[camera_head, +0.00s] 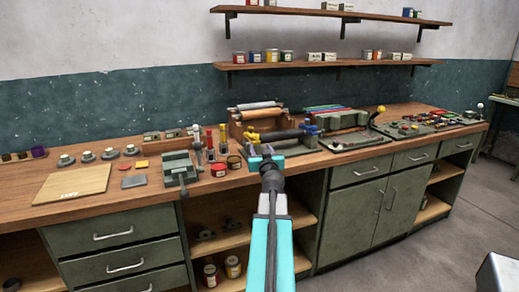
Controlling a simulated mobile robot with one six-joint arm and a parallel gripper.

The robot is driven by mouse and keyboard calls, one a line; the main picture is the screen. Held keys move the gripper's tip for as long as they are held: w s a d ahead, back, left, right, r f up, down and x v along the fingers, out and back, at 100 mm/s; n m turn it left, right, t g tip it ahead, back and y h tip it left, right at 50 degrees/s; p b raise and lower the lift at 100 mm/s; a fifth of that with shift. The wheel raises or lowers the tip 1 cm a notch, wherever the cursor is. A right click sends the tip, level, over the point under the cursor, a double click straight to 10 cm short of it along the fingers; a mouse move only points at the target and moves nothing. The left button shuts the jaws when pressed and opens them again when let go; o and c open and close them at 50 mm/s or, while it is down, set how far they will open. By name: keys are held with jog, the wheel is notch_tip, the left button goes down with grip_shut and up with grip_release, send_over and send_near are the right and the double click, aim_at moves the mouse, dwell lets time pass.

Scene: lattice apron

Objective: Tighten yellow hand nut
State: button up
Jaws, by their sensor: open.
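The yellow hand nut (252,136) shows on the left part of a dark roller device (283,135) on the workbench. My gripper (266,154) is in front of the device, just below and to the right of the yellow nut in the picture. The gripper is open, and I see nothing held in it. Whether a fingertip touches the nut is too small to tell. My gripper and arm hide the lower front of the device. A blue part (312,129) shows at the device's right end.
The wooden workbench (135,202) runs across the view. A small green vise (180,170) and a red tin (234,162) stand left of my gripper. A press with a yellow knob (381,109) stands to the right. Shelves (330,65) hang on the wall behind.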

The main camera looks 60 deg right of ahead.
jog(key=shift+v, duration=1)
